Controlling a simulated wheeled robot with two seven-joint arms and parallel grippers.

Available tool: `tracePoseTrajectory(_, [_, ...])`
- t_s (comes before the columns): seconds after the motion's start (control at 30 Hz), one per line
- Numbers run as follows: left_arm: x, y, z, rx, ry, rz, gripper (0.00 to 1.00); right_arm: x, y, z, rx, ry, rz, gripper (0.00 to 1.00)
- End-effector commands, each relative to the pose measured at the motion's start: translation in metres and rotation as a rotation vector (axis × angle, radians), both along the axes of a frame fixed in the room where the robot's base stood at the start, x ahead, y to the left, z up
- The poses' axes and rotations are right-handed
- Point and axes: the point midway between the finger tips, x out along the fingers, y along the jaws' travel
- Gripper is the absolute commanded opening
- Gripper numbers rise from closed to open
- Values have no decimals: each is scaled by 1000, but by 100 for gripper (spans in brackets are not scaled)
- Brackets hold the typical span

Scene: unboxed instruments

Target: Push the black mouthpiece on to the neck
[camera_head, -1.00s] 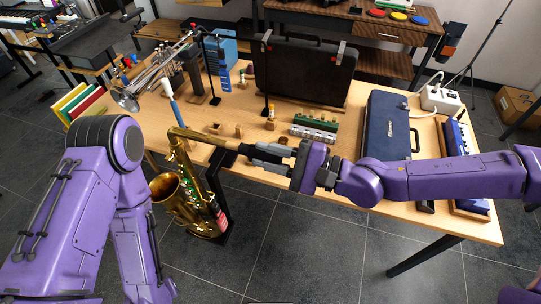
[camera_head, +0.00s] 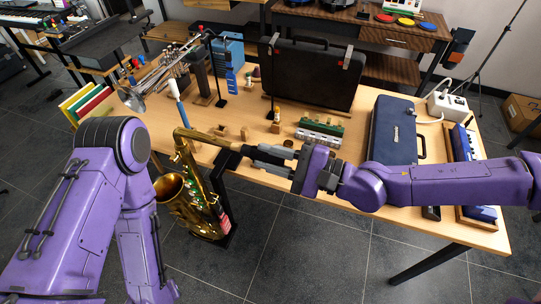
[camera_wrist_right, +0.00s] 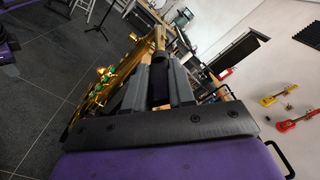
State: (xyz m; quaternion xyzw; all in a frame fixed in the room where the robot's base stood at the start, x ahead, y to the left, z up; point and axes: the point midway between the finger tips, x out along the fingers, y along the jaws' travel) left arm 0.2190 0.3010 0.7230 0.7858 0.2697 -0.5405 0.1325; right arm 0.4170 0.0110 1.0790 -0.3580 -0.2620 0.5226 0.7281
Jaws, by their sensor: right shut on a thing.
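The gold saxophone (camera_head: 194,192) stands upright at the table's front edge. Its neck (camera_head: 190,133) points right, toward my right gripper (camera_head: 258,153). The right gripper is shut on the black mouthpiece (camera_wrist_right: 160,76), which lies between the two fingers in the right wrist view. The mouthpiece is in line with the neck (camera_wrist_right: 160,38) and appears to meet its end. How far it sits over the neck end I cannot tell. My left arm shows at the lower left, but its gripper is out of view.
The wooden table (camera_head: 350,180) holds a black open case (camera_head: 310,75), a blue case (camera_head: 393,130), a green-and-silver harmonica-like item (camera_head: 320,130), and small wooden blocks (camera_head: 228,132). A silver trumpet (camera_head: 165,75) and stands are at the back left. Open floor lies in front.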

Motion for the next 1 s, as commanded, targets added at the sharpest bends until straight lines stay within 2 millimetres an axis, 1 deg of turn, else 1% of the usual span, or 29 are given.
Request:
tracePoseTrajectory(0.37, [0,0,-2,0,0,0,47,0,0,0,0,-1,0,0])
tracePoseTrajectory(1.0, [0,0,-7,0,0,0,47,4,10,0,0,-1,0,0])
